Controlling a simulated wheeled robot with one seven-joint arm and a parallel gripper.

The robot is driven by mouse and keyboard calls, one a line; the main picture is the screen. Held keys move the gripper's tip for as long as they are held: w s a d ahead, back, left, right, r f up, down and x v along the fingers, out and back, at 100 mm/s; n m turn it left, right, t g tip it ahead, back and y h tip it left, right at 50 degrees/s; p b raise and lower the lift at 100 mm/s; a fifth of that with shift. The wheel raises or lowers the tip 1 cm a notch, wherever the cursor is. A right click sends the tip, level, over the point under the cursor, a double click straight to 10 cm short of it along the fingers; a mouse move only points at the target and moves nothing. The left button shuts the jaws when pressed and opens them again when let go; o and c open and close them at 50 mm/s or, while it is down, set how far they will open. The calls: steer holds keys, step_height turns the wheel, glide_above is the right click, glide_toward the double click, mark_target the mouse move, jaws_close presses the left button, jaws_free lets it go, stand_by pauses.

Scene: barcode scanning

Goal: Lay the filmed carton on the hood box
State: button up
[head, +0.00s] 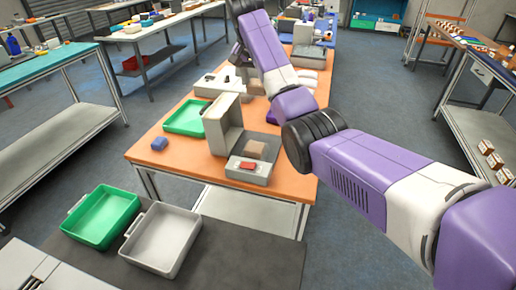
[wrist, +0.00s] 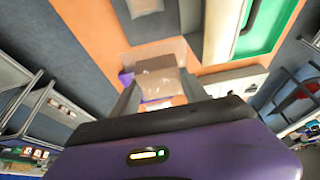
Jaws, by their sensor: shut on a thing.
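My gripper (wrist: 160,90) is shut on the filmed carton (wrist: 158,76), a brown box with a clear film around it, seen between the two fingers in the wrist view. The carton is held over the orange table, apart from the hood box. The hood box (head: 223,126) is grey, with a tall upright panel and a low base, in the middle of the head view. Its grey panel also shows in the wrist view (wrist: 219,30). A brown patch (head: 255,149) shows on its base. My arm hides the gripper and held carton in the head view.
A green bin (head: 101,218) and a grey bin (head: 161,240) stand nearer me.

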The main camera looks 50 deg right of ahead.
mark_target(261, 140)
steer(key=shift+s+d+f, duration=0.25)
steer(key=shift+d+f, duration=0.05)
steer(key=shift+d, duration=0.1)
steer(key=shift+f, duration=0.4)
step_height(261, 140, down, 19)
steer(key=p, duration=0.3)
steer(key=o, duration=1.6)
steer(key=shift+f, duration=0.1)
steer(key=shift+r, duration=0.3)
steer(key=b+v, duration=0.1)
steer(key=v, duration=1)
steer(key=shift+r, duration=0.4)
